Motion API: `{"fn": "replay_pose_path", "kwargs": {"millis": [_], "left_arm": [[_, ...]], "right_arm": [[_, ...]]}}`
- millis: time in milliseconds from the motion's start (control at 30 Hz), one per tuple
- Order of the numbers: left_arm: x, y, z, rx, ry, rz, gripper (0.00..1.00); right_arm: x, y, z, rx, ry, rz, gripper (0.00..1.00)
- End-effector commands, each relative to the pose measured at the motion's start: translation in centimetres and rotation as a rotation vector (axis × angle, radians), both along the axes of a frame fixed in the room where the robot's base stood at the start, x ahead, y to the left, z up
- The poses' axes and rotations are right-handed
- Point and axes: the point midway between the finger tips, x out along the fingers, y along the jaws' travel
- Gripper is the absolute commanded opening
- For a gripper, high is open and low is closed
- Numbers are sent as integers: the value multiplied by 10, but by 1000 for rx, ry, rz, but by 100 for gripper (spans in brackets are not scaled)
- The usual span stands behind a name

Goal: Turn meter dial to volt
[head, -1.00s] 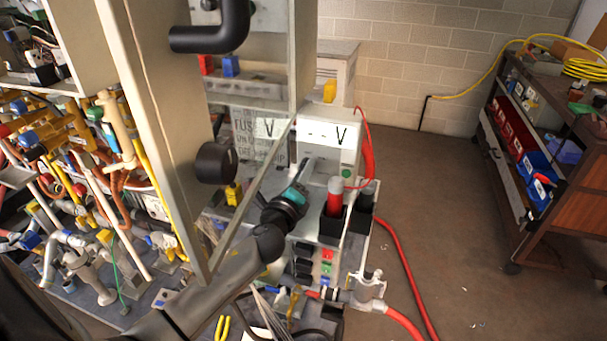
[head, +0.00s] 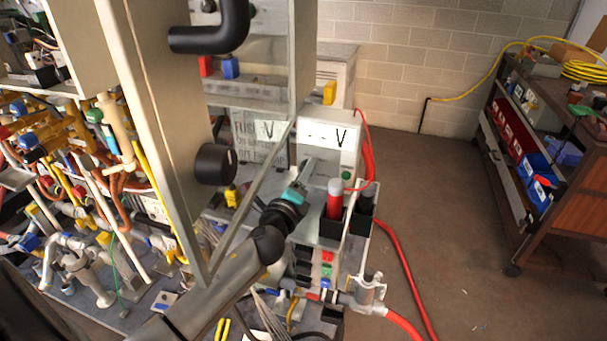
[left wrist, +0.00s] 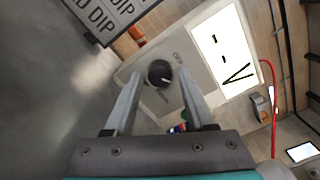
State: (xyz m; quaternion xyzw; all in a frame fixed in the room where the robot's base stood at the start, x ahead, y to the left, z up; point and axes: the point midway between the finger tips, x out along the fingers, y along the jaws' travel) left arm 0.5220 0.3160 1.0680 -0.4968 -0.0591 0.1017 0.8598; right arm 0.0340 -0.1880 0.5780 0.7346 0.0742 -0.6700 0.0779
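The meter (head: 347,158) is a white box with a lit display (head: 328,135) showing dashes and a V. The meter's display also fills the upper right of the left wrist view (left wrist: 223,50). The black round dial (left wrist: 159,73) has a white pointer mark and small printed labels around it. My left gripper (head: 308,168) reaches the meter's front in the head view. In the left wrist view its two fingers (left wrist: 160,85) stand apart on either side of the dial, with visible gaps. The dial is hidden in the head view. My right gripper is not in view.
A tall beige panel (head: 160,120) with a black knob (head: 216,164) stands left of the arm. Red and grey probes (head: 334,198) stand in black holders beside the meter, with a red cable (head: 392,250). The floor (head: 440,230) towards the cart (head: 560,200) is mostly clear.

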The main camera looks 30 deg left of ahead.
Motion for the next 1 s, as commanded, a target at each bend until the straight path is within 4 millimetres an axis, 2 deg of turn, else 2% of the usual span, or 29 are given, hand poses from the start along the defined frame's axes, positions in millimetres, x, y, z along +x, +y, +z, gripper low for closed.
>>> {"fn": "replay_pose_path", "kwargs": {"millis": [33, 100, 467, 667, 1000], "left_arm": [[0, 0, 0, 0, 0, 0, 62], [0, 0, 0, 1, 0, 0, 68], [-6, -2, -1, 1, 1, -1, 68], [-31, -8, -2, 0, 4, 0, 68], [-87, -21, -2, -2, 3, 1, 68]], "right_arm": [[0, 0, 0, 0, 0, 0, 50], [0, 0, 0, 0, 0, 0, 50], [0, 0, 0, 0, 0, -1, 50], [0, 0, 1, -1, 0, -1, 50], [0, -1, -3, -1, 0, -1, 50]]}}
